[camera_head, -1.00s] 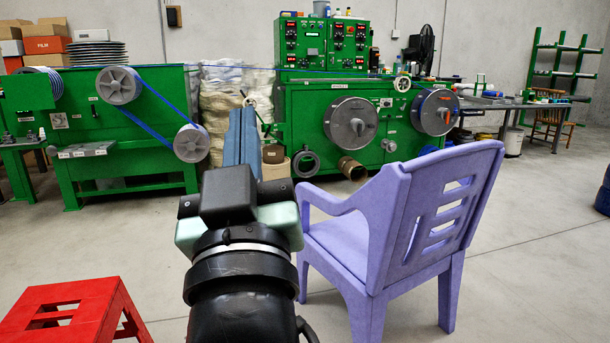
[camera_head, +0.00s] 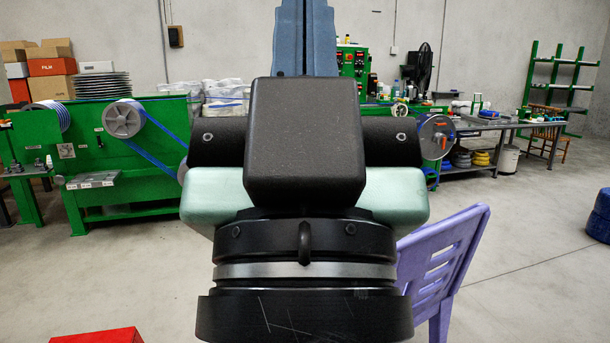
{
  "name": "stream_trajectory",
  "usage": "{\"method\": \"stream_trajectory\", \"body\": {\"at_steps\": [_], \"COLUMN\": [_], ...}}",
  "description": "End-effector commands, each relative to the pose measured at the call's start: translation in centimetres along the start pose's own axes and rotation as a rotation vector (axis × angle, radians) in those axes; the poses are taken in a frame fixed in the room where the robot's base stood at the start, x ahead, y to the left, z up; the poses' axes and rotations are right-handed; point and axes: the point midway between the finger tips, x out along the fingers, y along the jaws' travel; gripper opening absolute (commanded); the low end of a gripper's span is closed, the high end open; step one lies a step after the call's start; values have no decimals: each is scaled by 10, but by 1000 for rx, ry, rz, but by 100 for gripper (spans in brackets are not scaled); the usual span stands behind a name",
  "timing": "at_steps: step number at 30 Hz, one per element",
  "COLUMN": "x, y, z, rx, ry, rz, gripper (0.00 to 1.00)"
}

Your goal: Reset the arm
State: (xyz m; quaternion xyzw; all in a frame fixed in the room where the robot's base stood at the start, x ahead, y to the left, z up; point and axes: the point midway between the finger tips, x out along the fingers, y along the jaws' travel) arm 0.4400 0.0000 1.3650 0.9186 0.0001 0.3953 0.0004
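My gripper (camera_head: 305,38) shows at the top centre, raised in front of my body and seen from behind. Its two long blue-grey fingers point up and away and lie side by side with only a thin seam between them, so it looks shut. Nothing shows held, though the far side of the fingers is hidden. The black and pale green wrist fills the middle of the view. A blue cable (camera_head: 150,152) runs slantwise down from a grey wheel (camera_head: 122,119) on the green machine at the left, well beyond my gripper. Its lower end is hidden behind my wrist.
A purple chair (camera_head: 440,265) stands close at the right of my arm. A red stool (camera_head: 97,336) shows at the bottom left. Green machines (camera_head: 125,165) and a workbench (camera_head: 505,125) stand at the back. Open concrete floor lies at the right and left.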

Motion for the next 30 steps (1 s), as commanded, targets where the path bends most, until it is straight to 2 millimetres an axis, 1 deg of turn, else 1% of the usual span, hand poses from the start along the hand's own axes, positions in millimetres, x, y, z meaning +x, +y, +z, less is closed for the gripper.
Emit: {"method": "stream_trajectory", "body": {"at_steps": [1,9,12,15,18,21,30], "x": [22,76,94,108,117,121,121], "y": [0,0,0,0,0,0,0], "z": [-20,-72,-89,-102,-110,-114,-114], "rx": [0,0,0,0,0,0,0], "ry": [0,0,-1,-1,-1,-1,-1], "rz": [0,-1,-1,-1,-1,-1,-1], "gripper": [0,0,0,0,0,0,0]}}
